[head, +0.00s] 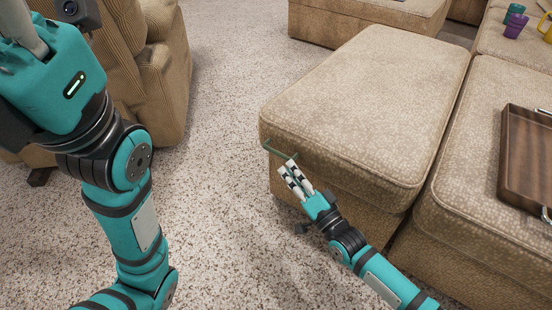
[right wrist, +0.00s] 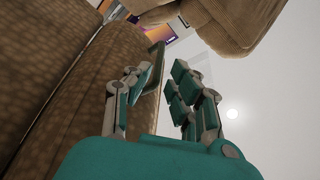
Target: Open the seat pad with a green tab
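The tan seat pad (head: 370,95) is the cushioned top of an ottoman in the head view and lies flat, apparently closed. The thin green tab (head: 279,150) sticks out at its near left corner. My right gripper (head: 286,168) is at this corner, its fingertips by the tab. In the right wrist view its fingers (right wrist: 160,88) are apart, with a dark strip (right wrist: 156,58), probably the tab, between them; I cannot tell contact. My left gripper (head: 22,25) is raised at the top left, cut off by the frame, so its opening is unclear.
A tan couch seat with a wooden tray (head: 525,155) adjoins the ottoman on the right. Purple (head: 515,25) and yellow (head: 546,30) cups stand beyond it. A ribbed brown armchair (head: 160,65) is at the left. Speckled carpet (head: 225,90) lies clear between.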

